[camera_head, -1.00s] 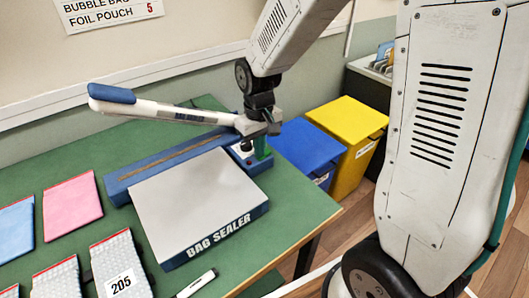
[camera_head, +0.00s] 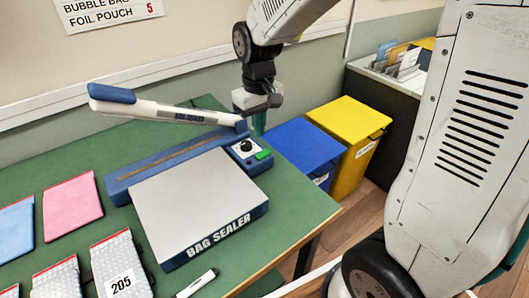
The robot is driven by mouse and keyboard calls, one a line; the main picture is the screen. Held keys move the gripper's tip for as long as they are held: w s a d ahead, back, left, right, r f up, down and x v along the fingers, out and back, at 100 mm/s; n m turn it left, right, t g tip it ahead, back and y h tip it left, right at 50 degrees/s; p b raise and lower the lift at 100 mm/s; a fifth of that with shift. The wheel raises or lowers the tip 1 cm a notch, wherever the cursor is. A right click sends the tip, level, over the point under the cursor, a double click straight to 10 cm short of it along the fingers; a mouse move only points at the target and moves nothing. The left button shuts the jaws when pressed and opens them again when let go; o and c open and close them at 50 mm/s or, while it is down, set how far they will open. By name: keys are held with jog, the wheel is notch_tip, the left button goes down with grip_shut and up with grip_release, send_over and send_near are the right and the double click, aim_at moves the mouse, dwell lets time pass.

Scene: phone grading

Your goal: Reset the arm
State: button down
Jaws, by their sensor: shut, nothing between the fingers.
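My gripper (camera_head: 259,118) hangs at the upper middle of the head view, just behind the right end of the bag sealer (camera_head: 205,205). Its fingers point down and are shut with nothing between them; their tips are partly hidden behind the sealer. The sealer is a white and blue box on the green table. Its long white lever (camera_head: 165,110), with a blue handle at the left, is raised. The black knob and green button at the sealer's right end are in plain view.
A pink pouch (camera_head: 72,206), a blue pouch (camera_head: 16,228) and several bubble bags lie on the green table (camera_head: 30,172), one bag labelled 205 (camera_head: 121,283). A blue bin (camera_head: 303,146) and a yellow bin (camera_head: 350,120) stand right of the table. A file box (camera_head: 392,62) is behind.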

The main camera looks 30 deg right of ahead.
dwell(0.4)
jog(key=s+d+r+m, duration=0.1)
jog(key=s+r, duration=0.3)
jog(key=s, duration=0.7)
jog(key=s+d+r+m+t, duration=0.1)
jog(key=s+r, duration=0.4)
jog(key=s, duration=0.7)
jog(key=shift+d+r, duration=0.15)
jog(key=shift+d, duration=0.5)
